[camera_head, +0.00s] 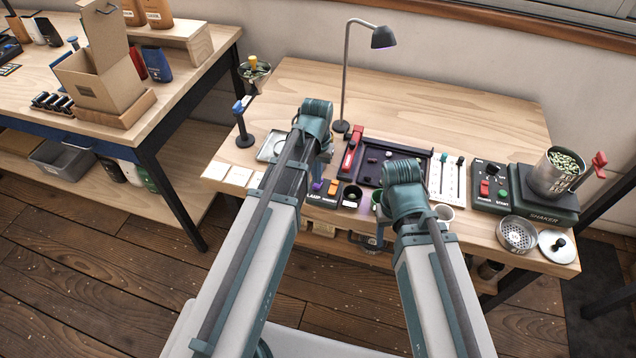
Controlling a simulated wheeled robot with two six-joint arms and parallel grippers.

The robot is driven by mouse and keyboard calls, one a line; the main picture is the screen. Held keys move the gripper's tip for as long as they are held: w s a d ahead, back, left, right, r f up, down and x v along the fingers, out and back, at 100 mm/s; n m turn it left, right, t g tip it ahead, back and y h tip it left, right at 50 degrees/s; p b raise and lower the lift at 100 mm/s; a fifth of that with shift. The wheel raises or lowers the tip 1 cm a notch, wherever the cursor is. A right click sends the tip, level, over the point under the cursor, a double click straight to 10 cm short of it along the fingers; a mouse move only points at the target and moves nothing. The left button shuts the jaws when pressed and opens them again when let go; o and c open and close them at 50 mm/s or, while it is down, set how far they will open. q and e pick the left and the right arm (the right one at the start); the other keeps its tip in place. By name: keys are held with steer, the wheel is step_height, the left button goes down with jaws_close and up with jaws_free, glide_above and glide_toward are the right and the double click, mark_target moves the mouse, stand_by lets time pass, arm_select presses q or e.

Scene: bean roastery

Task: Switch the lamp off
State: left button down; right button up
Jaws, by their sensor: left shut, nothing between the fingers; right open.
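The desk lamp (383,38) stands at the back of the right table on a thin curved grey stem. The underside of its head shows a violet tint; I cannot tell for sure whether it is lit. A small black panel (322,200) marked LAMP sits at the table's front edge, with a violet knob and an orange button (333,188). My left gripper (319,178) is shut and empty, pointing down just above this panel; I cannot tell whether it touches.
A dark tray (428,152), a red-handled item (352,148), a slider panel (447,178) and a shaker (540,207) with a metal bean cup (556,172) crowd the front. The table's back (450,105) is clear. A second table (195,85) stands left.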

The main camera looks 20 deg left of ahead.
arm_select(q)
steer(key=shift+f+b, duration=0.65)
steer(key=shift+f, duration=0.05)
steer(key=shift+r, duration=0.15)
step_height(320, 180, up, 7)
steer(key=p, duration=0.7)
stand_by(0.5)
steer(key=s+d+m+y, duration=0.1)
steer(key=s+d+m, duration=0.2)
steer(key=s+d, duration=0.7)
steer(key=s, duration=0.4)
steer(key=shift+s+d, duration=0.2)
steer(key=shift+d, duration=0.05)
